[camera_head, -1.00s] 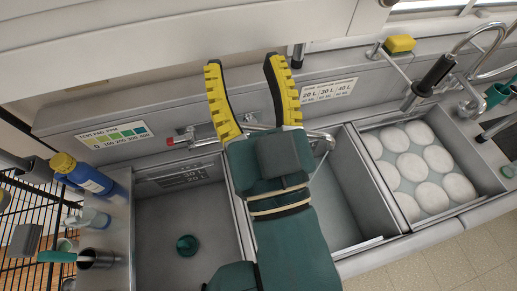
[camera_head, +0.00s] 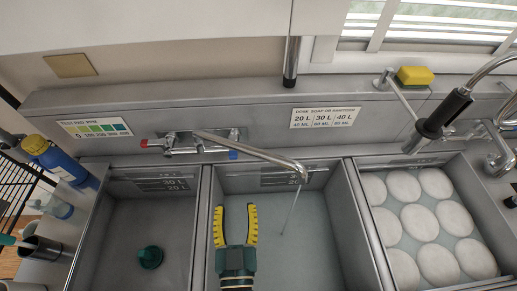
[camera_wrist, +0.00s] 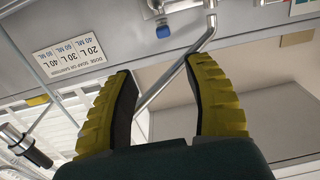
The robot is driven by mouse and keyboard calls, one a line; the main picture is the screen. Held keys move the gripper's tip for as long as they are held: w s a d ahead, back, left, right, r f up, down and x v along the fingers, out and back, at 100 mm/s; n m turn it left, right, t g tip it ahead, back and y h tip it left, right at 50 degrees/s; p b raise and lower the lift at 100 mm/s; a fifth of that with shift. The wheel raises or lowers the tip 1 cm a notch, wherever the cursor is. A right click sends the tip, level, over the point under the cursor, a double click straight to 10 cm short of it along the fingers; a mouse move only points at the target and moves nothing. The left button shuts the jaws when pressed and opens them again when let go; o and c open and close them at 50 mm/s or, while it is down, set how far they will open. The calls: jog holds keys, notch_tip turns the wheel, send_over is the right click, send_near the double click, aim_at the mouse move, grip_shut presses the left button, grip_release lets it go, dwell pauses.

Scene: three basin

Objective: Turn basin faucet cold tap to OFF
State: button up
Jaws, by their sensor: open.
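The basin faucet (camera_head: 245,147) is mounted on the back wall, its long spout (camera_head: 270,156) reaching right over the middle basin. A thin stream of water (camera_head: 291,212) falls from the spout's end. The blue-marked cold tap (camera_head: 233,154) is at the faucet's right side; the blue tip (camera_wrist: 163,31) also shows in the wrist view, beyond the fingertips. The red-marked tap (camera_head: 145,143) is at the left. My gripper (camera_head: 235,207) is open and empty over the middle basin, below the cold tap in the picture and apart from it. Its two yellow fingers (camera_wrist: 158,68) frame the wrist view.
The left basin (camera_head: 120,225) holds a green cup-like object (camera_head: 150,257). The right basin holds several white plates (camera_head: 420,222). A blue bottle (camera_head: 55,158) stands at the left. A black-handled sprayer (camera_head: 446,110) and yellow sponge (camera_head: 413,75) are at the right.

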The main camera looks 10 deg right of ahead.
aim_at(233, 158)
jog(key=w, duration=0.5)
jog(key=w+p, duration=0.1)
jog(key=w, duration=1)
jog(key=shift+w+d+r+p, duration=0.1)
jog(key=shift+w+d+p, duration=0.1)
jog(key=shift+d+p, duration=0.2)
jog(key=shift+s, duration=0.1)
grip_shut()
